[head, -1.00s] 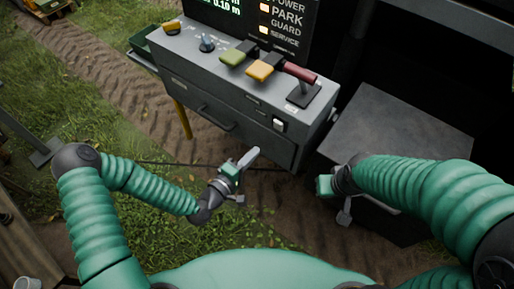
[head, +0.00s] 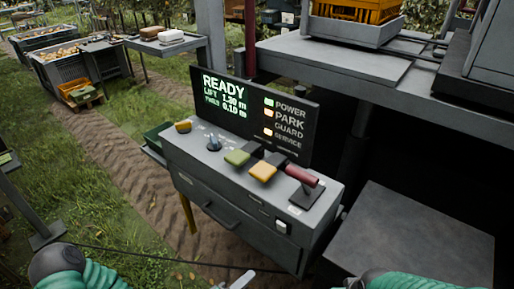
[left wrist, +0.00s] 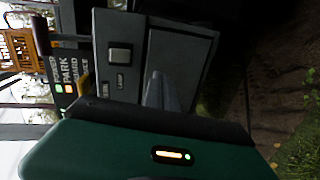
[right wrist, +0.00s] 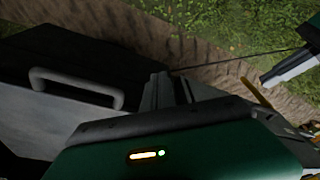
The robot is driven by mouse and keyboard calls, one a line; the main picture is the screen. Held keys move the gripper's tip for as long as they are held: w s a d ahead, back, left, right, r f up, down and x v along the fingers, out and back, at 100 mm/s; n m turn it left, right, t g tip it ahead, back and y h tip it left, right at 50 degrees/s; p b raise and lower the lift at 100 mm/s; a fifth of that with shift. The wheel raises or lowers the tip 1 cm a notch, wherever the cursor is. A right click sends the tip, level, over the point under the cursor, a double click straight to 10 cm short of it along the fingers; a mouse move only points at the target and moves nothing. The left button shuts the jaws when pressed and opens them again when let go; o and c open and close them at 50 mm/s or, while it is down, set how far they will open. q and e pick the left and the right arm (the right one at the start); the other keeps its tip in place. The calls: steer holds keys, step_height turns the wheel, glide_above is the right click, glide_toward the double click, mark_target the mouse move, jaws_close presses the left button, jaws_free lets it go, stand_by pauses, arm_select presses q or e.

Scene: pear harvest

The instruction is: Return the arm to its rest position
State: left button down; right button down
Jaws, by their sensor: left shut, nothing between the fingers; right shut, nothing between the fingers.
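My left gripper (head: 243,280) shows at the bottom edge of the head view, in front of the console's lower front. Its fingers are together and empty, and they also show in the left wrist view (left wrist: 155,90), pointing toward the console face. My right gripper's fingers (right wrist: 160,92) are together and empty in the right wrist view, beside a dark box with a handle (right wrist: 75,85). In the head view only the end of the right arm (head: 375,280) shows at the bottom edge. Most of both arms is below the frame.
The grey console (head: 240,210) carries green, yellow and red handles and a screen (head: 225,95) reading READY. A dark flat-topped box (head: 415,235) stands right of it. A shelf with an orange crate (head: 355,10) is behind. Grass and a dirt track lie to the left.

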arm_select(q)
steer(key=s+a+f+m+g+y, duration=0.2)
steer(key=a+f+m+g+y, duration=0.1)
steer(key=a+f+m+g, duration=0.15)
steer(key=s+a+m+g+y, duration=0.1)
steer(key=a+m+g+y, duration=0.25)
steer(key=a, duration=0.45)
steer(key=s+a+r+m+g+y, duration=0.1)
steer(key=s+a+r+y, duration=0.1)
steer(key=s+r, duration=0.4)
step_height(320, 180, up, 5)
steer(key=shift+a+r+m+g+y, duration=0.15)
steer(key=shift+a+m+g+y, duration=0.2)
steer(key=shift+y, duration=0.2)
steer(key=shift+s, duration=0.1)
